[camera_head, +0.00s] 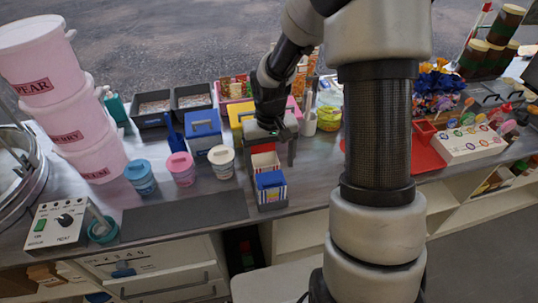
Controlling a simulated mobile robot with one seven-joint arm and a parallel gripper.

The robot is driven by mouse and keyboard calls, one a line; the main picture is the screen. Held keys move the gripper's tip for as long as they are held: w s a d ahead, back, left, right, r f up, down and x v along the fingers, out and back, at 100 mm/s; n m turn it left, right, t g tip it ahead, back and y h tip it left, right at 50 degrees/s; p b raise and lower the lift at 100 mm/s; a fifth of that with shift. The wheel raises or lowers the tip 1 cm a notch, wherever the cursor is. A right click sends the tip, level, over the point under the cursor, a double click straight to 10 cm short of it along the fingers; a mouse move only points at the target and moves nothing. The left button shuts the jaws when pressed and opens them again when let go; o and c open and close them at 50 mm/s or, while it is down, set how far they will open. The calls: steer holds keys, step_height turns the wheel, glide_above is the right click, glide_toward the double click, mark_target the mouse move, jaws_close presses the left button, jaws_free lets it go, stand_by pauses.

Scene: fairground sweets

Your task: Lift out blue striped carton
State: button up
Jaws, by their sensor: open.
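My gripper (270,165) points down over this short row from behind. Its jaws are open, one finger on each side of the row, around the red and white part and just behind the blue carton's top. I cannot tell whether a finger touches anything. The lower sides of the row are hidden.
Blue (140,177), pink (181,168) and white (221,161) tubs stand to the left, with a dark mat (185,215) before them. A blue-lidded box (203,131) is behind. Stacked pink buckets (90,150) stand far left. A red tray (425,155) lies right, beyond my arm.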

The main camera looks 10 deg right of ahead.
step_height(320, 180, down, 10)
steer(key=b, duration=0.7)
steer(key=shift+f, duration=0.25)
steer(key=c, duration=0.9)
step_height(320, 180, up, 12)
steer(key=p, duration=0.8)
step_height(320, 180, up, 8)
glide_above(270, 179)
steer(key=shift+r, duration=0.1)
